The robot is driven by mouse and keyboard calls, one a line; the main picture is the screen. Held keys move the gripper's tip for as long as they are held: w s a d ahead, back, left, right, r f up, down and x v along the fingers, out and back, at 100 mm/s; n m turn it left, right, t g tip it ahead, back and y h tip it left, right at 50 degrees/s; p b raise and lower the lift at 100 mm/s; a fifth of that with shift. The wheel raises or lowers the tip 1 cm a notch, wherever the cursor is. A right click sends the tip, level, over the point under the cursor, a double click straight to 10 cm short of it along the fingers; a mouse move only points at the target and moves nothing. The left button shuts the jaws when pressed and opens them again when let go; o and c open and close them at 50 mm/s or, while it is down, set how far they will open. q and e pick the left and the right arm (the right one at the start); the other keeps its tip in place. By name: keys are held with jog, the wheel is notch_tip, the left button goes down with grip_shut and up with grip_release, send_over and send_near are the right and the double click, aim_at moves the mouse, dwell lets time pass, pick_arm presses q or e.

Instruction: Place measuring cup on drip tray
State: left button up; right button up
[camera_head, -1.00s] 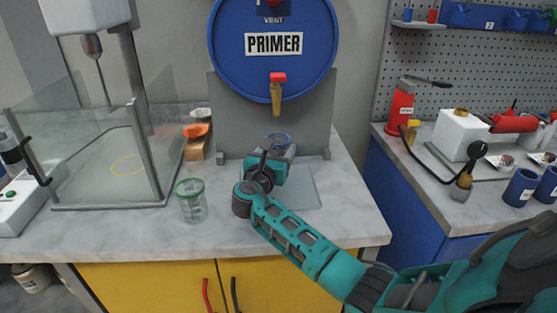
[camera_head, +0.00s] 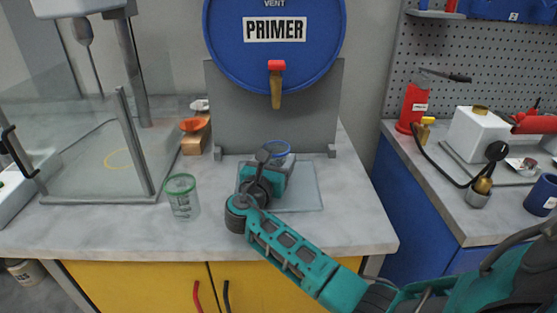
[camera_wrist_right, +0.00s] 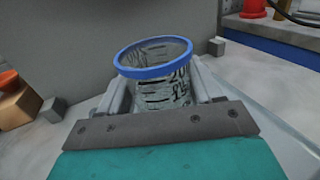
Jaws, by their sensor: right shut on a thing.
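The measuring cup with a blue rim (camera_head: 279,149) is mostly hidden behind my right gripper in the head view. The right wrist view shows the clear cup (camera_wrist_right: 165,85) with black markings, close to upright between the two fingers. My right gripper (camera_head: 270,165) is shut on it; its fingers also show in the right wrist view (camera_wrist_right: 158,95). The drip tray (camera_head: 302,190) is a pale flat plate on the counter, below the primer drum's tap (camera_head: 276,88). The gripper and cup are over the tray. I cannot tell if the cup touches it. My left gripper is not in view.
A second clear cup with a green rim (camera_head: 182,199) stands left of the tray. The blue primer drum (camera_head: 275,60) and grey stand (camera_head: 232,115) are behind. A glass-sided enclosure (camera_head: 85,160) stands left. Counter in front of the tray is clear.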

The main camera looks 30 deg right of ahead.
jog(key=shift+f, duration=0.15)
jog(key=o, duration=1.1)
jog(key=shift+r, duration=0.2)
jog(key=v, duration=1.2)
jog(key=shift+f, duration=0.1)
